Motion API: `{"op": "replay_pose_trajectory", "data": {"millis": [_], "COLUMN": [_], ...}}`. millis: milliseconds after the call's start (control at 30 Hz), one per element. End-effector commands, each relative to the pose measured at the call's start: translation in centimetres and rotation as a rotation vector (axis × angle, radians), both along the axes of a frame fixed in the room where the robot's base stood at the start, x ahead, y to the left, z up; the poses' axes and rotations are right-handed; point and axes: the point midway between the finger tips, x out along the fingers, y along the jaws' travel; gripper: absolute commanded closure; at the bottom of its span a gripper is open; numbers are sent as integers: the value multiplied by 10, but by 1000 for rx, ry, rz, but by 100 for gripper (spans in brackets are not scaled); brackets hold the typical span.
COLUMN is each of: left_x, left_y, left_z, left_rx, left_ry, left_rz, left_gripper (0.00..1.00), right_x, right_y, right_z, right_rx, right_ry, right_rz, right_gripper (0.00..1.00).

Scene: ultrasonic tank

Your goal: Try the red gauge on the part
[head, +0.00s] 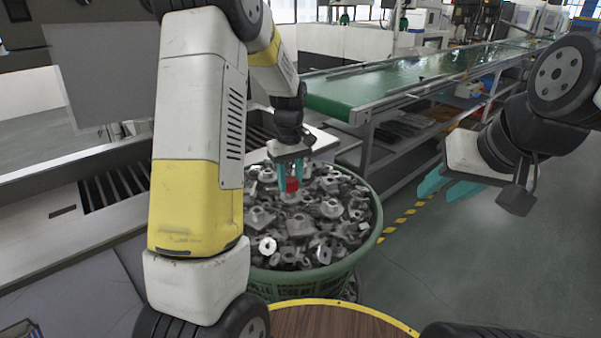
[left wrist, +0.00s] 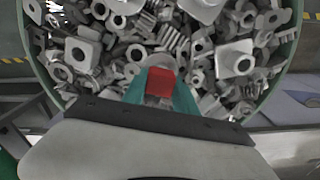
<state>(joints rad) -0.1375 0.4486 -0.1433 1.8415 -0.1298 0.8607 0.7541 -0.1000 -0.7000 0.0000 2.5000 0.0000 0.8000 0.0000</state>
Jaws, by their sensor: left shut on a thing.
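My left gripper (head: 290,182) is shut on the red gauge (head: 292,185), over the heap of grey metal parts (head: 310,215). In the left wrist view the red gauge (left wrist: 160,82) sits between the teal fingertips (left wrist: 161,92), with a pale rounded grey surface directly beyond it. I cannot tell whether the gauge touches a part. Many parts have round holes, such as a pale one (head: 267,246) near the front; which one is the part is unclear. My right gripper (head: 447,186) is open and empty, off to the right above the floor.
The parts lie in a round green basket (head: 372,235). A round wooden top with a yellow edge (head: 340,320) is in front. A green conveyor (head: 370,88) runs behind, and a grey metal bench (head: 60,220) stands at left. The floor at right is clear.

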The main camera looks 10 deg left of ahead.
Motion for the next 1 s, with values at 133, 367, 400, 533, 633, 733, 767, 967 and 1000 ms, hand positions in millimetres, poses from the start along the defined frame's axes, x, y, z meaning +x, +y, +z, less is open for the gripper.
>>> {"op": "replay_pose_trajectory", "data": {"millis": [133,367,400,533,633,733,767,967,1000], "left_x": [0,0,0,1,1,0,0,0,0], "left_y": [0,0,0,0,0,0,0,0,0], "left_z": [0,2,3,8,13,17,18,25,27], "left_rx": [0,0,0,0,0,0,0,0,0], "left_ry": [0,-1,-1,-3,-2,-1,-1,0,0], "left_rz": [0,0,0,0,0,0,0,0,0], "left_gripper": [100,100,100,100,100,100,100,100,100], "right_x": [0,0,0,0,0,0,0,0,0], "right_y": [0,0,0,0,0,0,0,0,0], "right_z": [0,0,0,0,0,0,0,0,0], "right_rx": [0,0,0,0,0,0,0,0,0], "right_ry": [0,0,0,0,0,0,0,0,0], "right_rz": [0,0,0,0,0,0,0,0,0], "right_gripper": [64,64,64,64,64,64,64,64,64]}}
